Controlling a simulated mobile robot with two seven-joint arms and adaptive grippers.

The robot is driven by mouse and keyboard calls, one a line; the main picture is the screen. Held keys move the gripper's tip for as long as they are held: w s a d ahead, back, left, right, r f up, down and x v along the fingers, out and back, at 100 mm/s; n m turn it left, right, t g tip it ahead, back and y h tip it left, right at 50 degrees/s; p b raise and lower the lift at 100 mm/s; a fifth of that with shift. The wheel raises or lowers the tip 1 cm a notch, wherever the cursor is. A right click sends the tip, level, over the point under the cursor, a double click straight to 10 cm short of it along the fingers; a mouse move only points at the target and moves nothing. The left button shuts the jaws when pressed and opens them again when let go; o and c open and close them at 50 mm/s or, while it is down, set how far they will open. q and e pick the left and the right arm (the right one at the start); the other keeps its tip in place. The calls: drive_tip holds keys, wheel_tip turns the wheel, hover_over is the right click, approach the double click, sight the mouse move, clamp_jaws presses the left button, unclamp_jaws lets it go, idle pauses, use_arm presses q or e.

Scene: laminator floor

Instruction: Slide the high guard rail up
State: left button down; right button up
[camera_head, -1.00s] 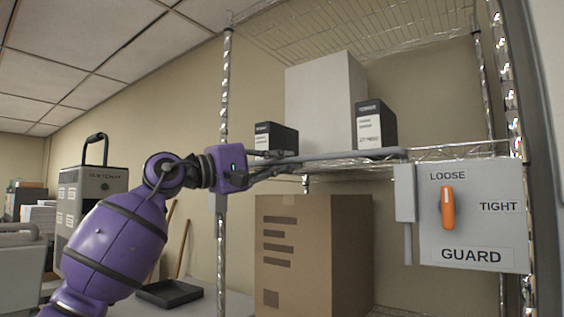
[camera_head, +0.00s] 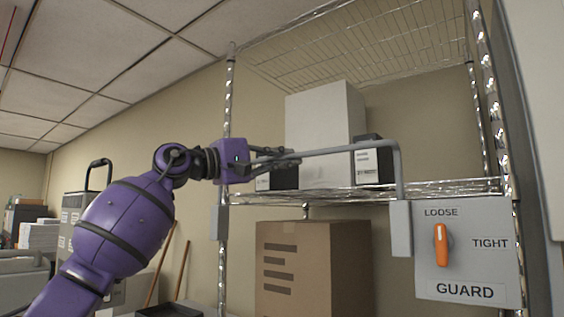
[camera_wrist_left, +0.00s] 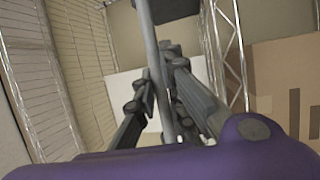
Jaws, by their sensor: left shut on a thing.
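The grey guard rail (camera_head: 340,149) runs across the front of the wire shelf and bends down at its right end into a grey sleeve (camera_head: 401,229). It stands clearly above the shelf surface, roughly level. My left gripper (camera_head: 288,157) is shut on the rail near its left end; the left wrist view shows the rail (camera_wrist_left: 148,45) passing between the fingers (camera_wrist_left: 163,100). The fingers hide the rail's left end. The guard panel's orange knob (camera_head: 441,245) is upright, pointing at LOOSE. My right gripper is not in view.
A tall white box (camera_head: 322,130) and two dark boxes, one on the left (camera_head: 284,177) and one on the right (camera_head: 373,165), stand on the wire shelf (camera_head: 330,196) behind the rail. A cardboard box (camera_head: 310,270) stands below. Metal posts (camera_head: 227,110) flank the shelf.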

use_arm(q)
drive_tip(key=c, duration=1.8)
unclamp_jaws()
drive_tip(key=shift+s+a+r, duration=0.1)
drive_tip(key=shift+r, duration=0.4)
drive_tip(key=shift+f, duration=0.15)
drive_tip(key=shift+a+f, duration=0.1)
drive_tip(key=v, duration=1.1)
drive_tip(key=shift+s+a, duration=0.25)
drive_tip(key=shift+s, duration=0.1)
